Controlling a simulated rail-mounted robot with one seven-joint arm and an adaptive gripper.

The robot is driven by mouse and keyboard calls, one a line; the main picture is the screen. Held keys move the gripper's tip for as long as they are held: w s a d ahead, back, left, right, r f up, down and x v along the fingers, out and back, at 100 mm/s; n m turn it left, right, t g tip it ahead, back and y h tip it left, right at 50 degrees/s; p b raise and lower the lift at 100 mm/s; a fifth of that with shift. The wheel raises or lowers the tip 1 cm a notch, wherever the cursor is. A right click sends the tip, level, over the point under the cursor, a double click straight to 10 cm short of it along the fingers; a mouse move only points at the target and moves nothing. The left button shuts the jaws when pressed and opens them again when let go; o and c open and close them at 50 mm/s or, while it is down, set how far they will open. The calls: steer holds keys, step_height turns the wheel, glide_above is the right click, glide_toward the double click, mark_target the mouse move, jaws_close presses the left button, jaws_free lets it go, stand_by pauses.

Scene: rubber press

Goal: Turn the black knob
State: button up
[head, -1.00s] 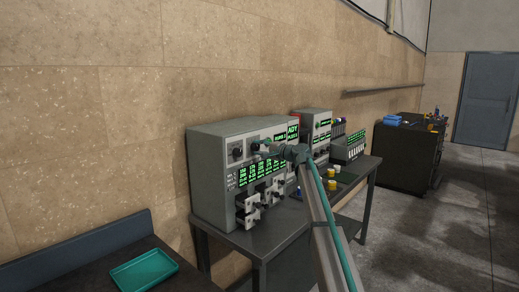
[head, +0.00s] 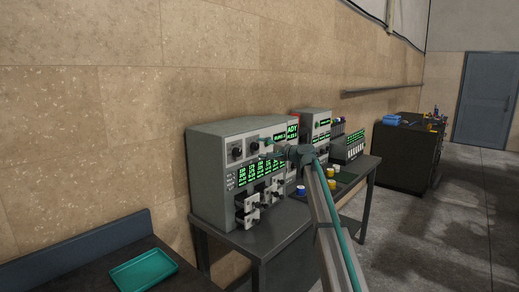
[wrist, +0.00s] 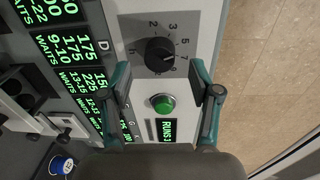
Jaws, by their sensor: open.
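The black knob (wrist: 159,53) sits on a grey dial plate numbered around its edge, on the front panel of a grey machine (head: 210,185). In the wrist view, my gripper (wrist: 161,73) is open, with one teal finger to each side, the tips just below the knob's level. Nothing is held between the fingers. A round green button (wrist: 162,103) shows between the fingers, below the knob. In the head view, my gripper (head: 267,147) is at the upper part of the machine's front; two dark knobs (head: 237,153) show left of it. Whether the fingertips touch the panel is unclear.
Green-lit text displays (wrist: 73,65) cover the panel beside the dial. Drawer-like fittings (head: 250,207) stick out below. A second grey machine (head: 315,125) and small coloured pots (head: 332,184) stand on the same table. A teal tray (head: 144,269) lies on the near bench.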

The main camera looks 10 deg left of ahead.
steer(key=v, duration=0.9)
steer(key=shift+d, duration=0.15)
stand_by(1.8)
